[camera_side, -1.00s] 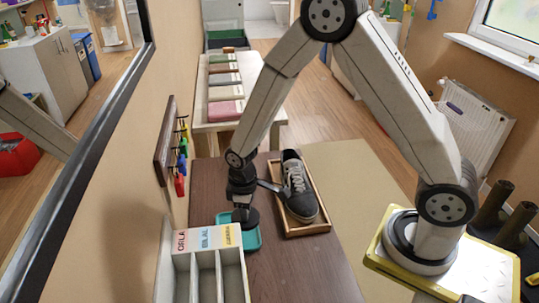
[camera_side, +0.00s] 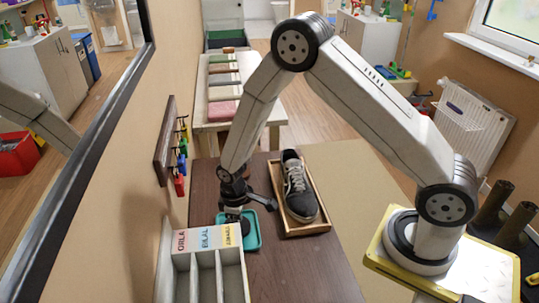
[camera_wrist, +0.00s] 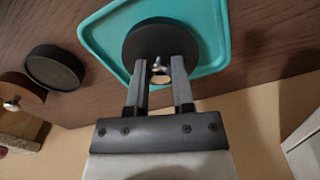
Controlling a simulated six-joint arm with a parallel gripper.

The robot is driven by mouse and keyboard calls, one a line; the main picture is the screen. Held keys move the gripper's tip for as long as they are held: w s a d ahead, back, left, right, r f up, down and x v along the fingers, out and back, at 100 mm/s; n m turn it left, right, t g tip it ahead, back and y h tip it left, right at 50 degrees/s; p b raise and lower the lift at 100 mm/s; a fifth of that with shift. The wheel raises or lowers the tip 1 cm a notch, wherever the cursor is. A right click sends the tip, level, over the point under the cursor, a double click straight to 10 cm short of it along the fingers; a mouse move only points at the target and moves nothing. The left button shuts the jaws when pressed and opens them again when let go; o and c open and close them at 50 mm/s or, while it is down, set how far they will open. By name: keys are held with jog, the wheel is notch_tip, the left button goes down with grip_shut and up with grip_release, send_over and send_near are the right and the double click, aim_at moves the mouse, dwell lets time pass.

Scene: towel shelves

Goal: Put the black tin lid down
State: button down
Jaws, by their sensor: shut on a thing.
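My gripper (camera_wrist: 159,68) is shut on the small metal knob of the black tin lid (camera_wrist: 153,32), its fingers on both sides of the knob. The lid is round and flat, and over the teal tray (camera_wrist: 103,33) in the wrist view. In the side view my gripper (camera_side: 234,211) is above the left part of the teal tray (camera_side: 254,242), with the lid mostly hidden under it. I cannot tell whether the lid touches the tray. A round black tin (camera_wrist: 55,68) stands left of the tray in the wrist view.
A brown round lid with a knob (camera_wrist: 18,97) is at the wrist view's left edge. A shoe (camera_side: 297,188) lies in a wooden tray (camera_side: 308,231) right of the teal tray. A name-labelled compartment rack (camera_side: 238,262) stands in front; hooks (camera_side: 181,160) hang on the left wall.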

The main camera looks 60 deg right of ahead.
jog(key=shift+f, duration=0.55)
jog(key=shift+f, duration=0.15)
jog(key=shift+c, duration=2.4)
grip_release()
notch_tip(320, 180, up, 12)
jog(key=shift+r, duration=0.2)
jog(key=shift+s, duration=0.1)
